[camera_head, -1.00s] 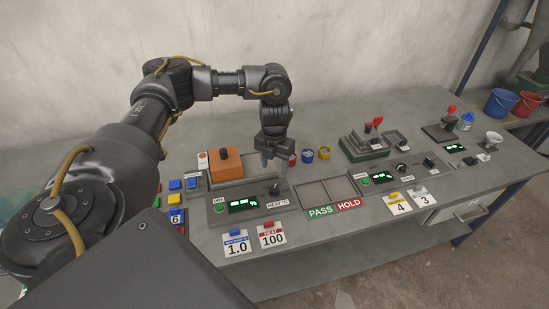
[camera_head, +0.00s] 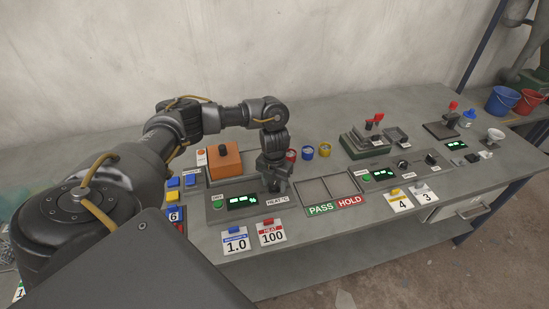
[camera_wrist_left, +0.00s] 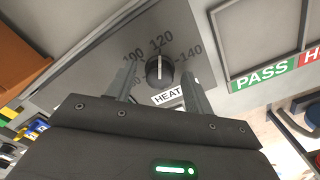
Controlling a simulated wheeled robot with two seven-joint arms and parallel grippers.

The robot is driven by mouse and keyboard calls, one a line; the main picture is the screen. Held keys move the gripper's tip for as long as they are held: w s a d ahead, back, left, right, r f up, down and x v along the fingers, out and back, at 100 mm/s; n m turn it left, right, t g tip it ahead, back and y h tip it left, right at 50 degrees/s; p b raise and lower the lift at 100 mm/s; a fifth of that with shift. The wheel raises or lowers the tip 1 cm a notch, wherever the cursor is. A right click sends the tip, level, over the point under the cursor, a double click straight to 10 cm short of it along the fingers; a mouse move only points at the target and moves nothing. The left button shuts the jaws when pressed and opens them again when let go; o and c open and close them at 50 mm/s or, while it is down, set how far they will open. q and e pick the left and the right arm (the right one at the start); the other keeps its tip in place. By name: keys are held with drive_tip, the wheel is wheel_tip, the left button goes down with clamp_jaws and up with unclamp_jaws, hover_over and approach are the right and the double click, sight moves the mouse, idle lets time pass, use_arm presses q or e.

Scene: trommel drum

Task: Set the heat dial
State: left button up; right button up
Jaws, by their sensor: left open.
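The heat dial (camera_wrist_left: 159,70) is a round black knob with a white pointer line on a grey panel. In the left wrist view its pointer is near the 120 mark, with 100 to the left and 140 to the right. My left gripper (camera_wrist_left: 158,76) is open, with one finger on each side of the dial; I cannot tell whether either finger touches it. In the head view the left gripper (camera_head: 276,186) is over the right end of the panel (camera_head: 216,215) and hides the dial. My right gripper is not in view.
Left of the dial are a lit green display (camera_head: 242,201) and a green button (camera_head: 218,204). An orange block (camera_head: 225,162) stands behind. PASS and HOLD trays (camera_head: 328,190) lie to the right. A 1.0 card (camera_head: 236,242) lies in front.

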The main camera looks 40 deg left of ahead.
use_arm(q)
drive_tip(key=shift+c, duration=0.4)
drive_tip(key=c, duration=0.9)
drive_tip(key=shift+r, duration=0.1)
